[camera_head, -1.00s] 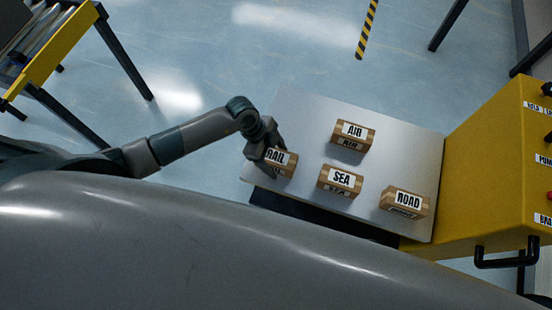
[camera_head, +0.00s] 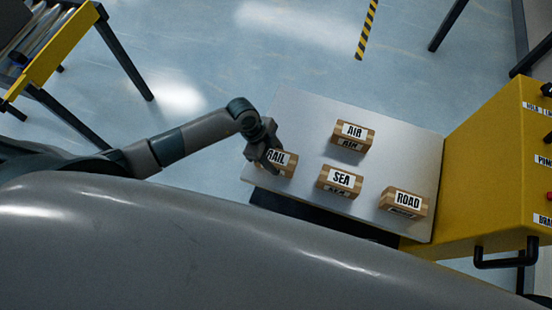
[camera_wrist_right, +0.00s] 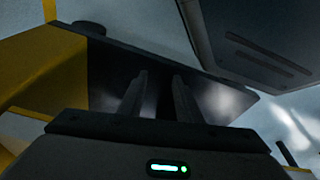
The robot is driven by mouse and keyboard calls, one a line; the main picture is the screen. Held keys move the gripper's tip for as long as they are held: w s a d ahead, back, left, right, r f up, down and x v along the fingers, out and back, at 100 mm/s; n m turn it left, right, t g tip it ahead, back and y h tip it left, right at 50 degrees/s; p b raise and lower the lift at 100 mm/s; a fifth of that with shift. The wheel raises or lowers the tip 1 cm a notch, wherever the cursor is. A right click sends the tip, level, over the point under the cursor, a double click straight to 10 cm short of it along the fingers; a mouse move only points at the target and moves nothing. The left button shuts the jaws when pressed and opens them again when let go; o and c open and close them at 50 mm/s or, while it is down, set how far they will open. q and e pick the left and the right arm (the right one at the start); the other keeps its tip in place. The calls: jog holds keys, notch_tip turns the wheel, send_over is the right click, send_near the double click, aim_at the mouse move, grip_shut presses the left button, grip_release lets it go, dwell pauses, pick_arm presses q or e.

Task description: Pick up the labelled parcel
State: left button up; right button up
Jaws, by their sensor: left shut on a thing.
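Four brown parcels with white labels lie on a grey tabletop (camera_head: 300,112) in the head view. The RAIL parcel (camera_head: 284,167) is at the left, with the AIR parcel (camera_head: 350,137) behind to its right. The SEA parcel (camera_head: 340,181) is in the middle and the ROAD parcel (camera_head: 404,202) at the right. My left gripper (camera_head: 271,160) is shut on the RAIL parcel at its left end, and partly covers it. I cannot tell whether that parcel is lifted. My right gripper (camera_wrist_right: 158,90) shows in the right wrist view, its fingers apart with nothing between them.
A yellow housing (camera_head: 490,170) with labelled controls and a black handle (camera_head: 505,262) adjoins the table's right side. A roller conveyor with a yellow side rail (camera_head: 55,50) stands at the upper left. Free tabletop lies between the RAIL and AIR parcels.

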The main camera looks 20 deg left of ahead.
aim_at(280, 158)
jog(key=shift+f, duration=0.1)
pick_arm(q)
jog(key=shift+r, duration=0.5)
notch_tip(280, 158, up, 4)
jog(key=shift+r, duration=0.1)
jog(key=w+d+r, duration=0.2)
jog(key=d+r, duration=0.4)
jog(key=d, duration=0.5)
jog(key=shift+d+r, duration=0.2)
jog(key=shift+d, duration=0.1)
pick_arm(e)
jog(key=shift+f, duration=0.45)
pick_arm(q)
jog(key=shift+w, duration=0.1)
